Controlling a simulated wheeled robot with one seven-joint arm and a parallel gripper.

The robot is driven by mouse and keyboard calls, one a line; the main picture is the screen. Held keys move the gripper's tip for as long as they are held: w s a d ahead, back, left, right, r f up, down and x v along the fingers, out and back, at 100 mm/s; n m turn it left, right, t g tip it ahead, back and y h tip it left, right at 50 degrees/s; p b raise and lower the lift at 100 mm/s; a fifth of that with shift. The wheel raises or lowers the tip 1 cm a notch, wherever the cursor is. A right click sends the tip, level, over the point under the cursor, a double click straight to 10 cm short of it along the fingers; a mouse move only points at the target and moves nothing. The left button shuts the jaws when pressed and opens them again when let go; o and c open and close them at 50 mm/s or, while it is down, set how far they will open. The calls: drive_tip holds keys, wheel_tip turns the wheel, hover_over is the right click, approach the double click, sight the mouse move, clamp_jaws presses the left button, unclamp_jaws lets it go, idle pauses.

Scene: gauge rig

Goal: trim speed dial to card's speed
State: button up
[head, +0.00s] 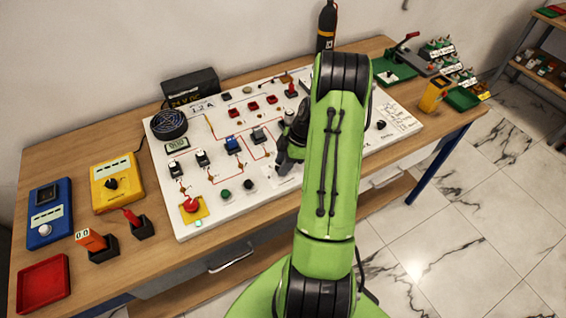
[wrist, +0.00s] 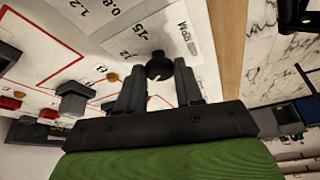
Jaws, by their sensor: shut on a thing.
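The white panel (head: 215,190) lies on the wooden bench with my gripper (head: 284,160) low over its front middle part. In the wrist view, a round black knob (wrist: 158,67), seemingly the speed dial, stands between the fingers of my gripper (wrist: 160,84), which is shut on it. A pale mark shows on its lower edge; its exact setting is unclear. Next to it is a pale printed label (wrist: 185,30) with "15" and "RPM" partly legible; I cannot tell if this is the card. The head view hides the knob behind my gripper and arm.
Yellow (head: 112,186) and blue (head: 50,213) meters lie at left. A red tray (head: 43,283) sits at the front left corner.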

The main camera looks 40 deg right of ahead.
drive_tip(key=m+t+b, duration=0.1)
drive_tip(key=m+b, duration=0.1)
drive_tip(key=m, duration=0.1)
drive_tip(key=m+h+b, duration=0.1)
drive_tip(key=m+b, duration=0.2)
drive_tip(key=shift+s+a+f+t+h, duration=0.1)
drive_tip(key=shift+a+t+h, duration=0.1)
drive_tip(key=shift+t+h, duration=0.15)
drive_tip(key=shift+a+m+t+h+b, duration=0.15)
drive_tip(key=shift+m+h+b, duration=0.35)
drive_tip(key=shift+m+b, duration=0.65)
drive_tip(key=shift+m+t+h+b, duration=0.1)
drive_tip(key=shift+m+h+b, duration=0.5)
drive_tip(key=shift+m, duration=0.85)
drive_tip(key=shift+s, duration=0.1)
drive_tip(key=o, duration=1)
drive_tip(key=shift+o, duration=0.2)
drive_tip(key=shift+r, duration=0.25)
drive_tip(key=p+v, duration=0.3)
drive_tip(key=v, duration=1.2)
drive_tip(key=shift+r, duration=0.25)
